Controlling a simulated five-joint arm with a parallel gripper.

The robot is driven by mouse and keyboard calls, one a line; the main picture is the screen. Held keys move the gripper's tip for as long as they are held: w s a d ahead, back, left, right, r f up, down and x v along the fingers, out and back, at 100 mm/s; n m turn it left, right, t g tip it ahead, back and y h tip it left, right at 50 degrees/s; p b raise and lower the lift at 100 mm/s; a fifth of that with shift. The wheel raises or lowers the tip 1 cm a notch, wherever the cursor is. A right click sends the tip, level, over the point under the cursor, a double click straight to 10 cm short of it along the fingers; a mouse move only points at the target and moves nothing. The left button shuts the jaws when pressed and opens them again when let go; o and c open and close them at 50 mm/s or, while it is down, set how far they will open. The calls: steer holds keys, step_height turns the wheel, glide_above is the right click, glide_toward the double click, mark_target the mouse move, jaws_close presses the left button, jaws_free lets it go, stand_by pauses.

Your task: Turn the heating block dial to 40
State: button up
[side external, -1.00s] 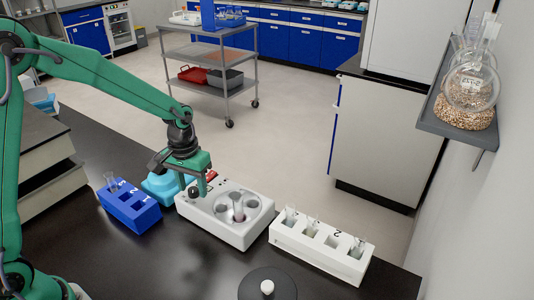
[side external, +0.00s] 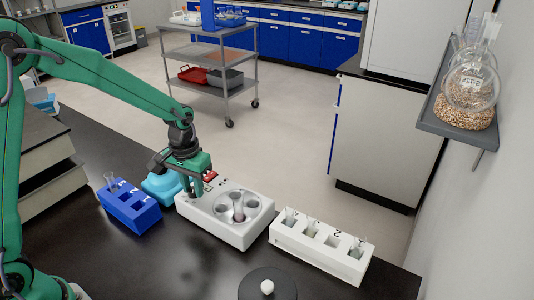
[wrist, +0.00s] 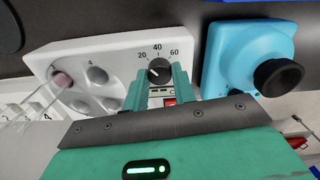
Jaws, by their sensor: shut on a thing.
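The white heating block (side external: 222,228) stands on the black bench and has round wells in its top. Its black dial (wrist: 159,71) shows in the wrist view, with the printed numbers 20, 40 and 60 around its far side. The dial's exact pointer direction is too small to read surely. My green gripper (wrist: 160,82) points down at the block's dial end, its two fingers on either side of the dial and shut on it. In the side view, my gripper (side external: 194,189) hides most of the dial. A red switch (wrist: 169,102) shows between the fingers.
A tube with pinkish contents (wrist: 62,79) stands in one well of the block. A light-blue device (wrist: 232,55) is close beside the block. A blue rack (side external: 130,212) is to the left and a white rack (side external: 320,253) to the right. A dark round plate (side external: 253,285) is in front.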

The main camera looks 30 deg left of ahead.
mark_target(193, 188)
steer(key=m, duration=0.4)
steer(key=shift+a, duration=0.2)
steer(key=m, duration=0.4)
steer(key=shift+g, duration=0.3)
steer(key=shift+w, duration=0.1)
steer(key=o, duration=1)
steer(key=shift+d, duration=0.1)
steer(key=shift+r, duration=0.2)
steer(key=shift+r, duration=3.75)
